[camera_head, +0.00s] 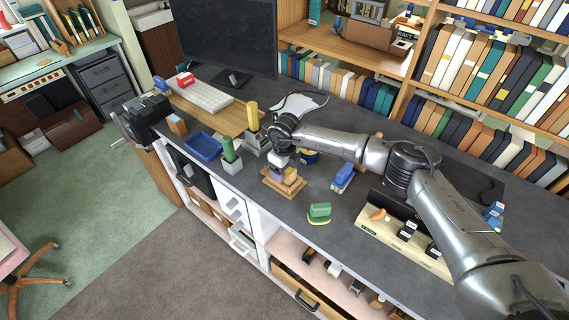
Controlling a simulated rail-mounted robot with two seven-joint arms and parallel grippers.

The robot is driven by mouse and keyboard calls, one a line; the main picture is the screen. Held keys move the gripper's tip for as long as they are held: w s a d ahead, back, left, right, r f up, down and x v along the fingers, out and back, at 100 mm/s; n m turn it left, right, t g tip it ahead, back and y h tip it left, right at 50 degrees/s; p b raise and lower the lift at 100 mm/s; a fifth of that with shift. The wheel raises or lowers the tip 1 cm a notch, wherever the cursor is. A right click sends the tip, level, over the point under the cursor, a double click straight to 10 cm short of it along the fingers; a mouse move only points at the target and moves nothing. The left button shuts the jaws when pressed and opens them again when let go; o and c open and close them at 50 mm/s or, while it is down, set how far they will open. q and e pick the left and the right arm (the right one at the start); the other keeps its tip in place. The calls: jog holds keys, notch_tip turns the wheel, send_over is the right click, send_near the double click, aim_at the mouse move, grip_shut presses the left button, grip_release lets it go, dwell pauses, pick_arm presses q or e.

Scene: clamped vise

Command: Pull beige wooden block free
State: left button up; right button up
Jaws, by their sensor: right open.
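My right gripper (279,160) reaches in from the right and points down over a small wooden stand (271,187) on the dark desk. It is open, with its fingertips close above the blocks there; whether they touch anything is too small to tell. A beige-yellow block (290,176) and a purple block (276,173) sit on the stand, partly hidden by the gripper. A black vise (148,112) stands at the desk's far left end. A small tan-orange block (177,124) stands beside it. I cannot tell which block is clamped. My left gripper is not in view.
A blue tray (204,147), a green-topped block (230,150) and a yellow-topped block (252,118) stand left of the gripper. A green sponge-like item (320,211) and a blue-topped item (343,177) lie to the right. A monitor (228,38) and a keyboard (202,95) are behind.

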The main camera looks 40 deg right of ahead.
jog(key=shift+c, duration=0.3)
jog(key=shift+c, duration=0.8)
jog(key=c, duration=0.8)
jog(key=shift+c, duration=0.2)
jog(key=shift+r, duration=0.1)
jog(key=shift+r+p, duration=0.95)
jog(key=shift+r, duration=0.35)
jog(key=shift+r+p, duration=0.55)
jog(key=shift+r, duration=0.35)
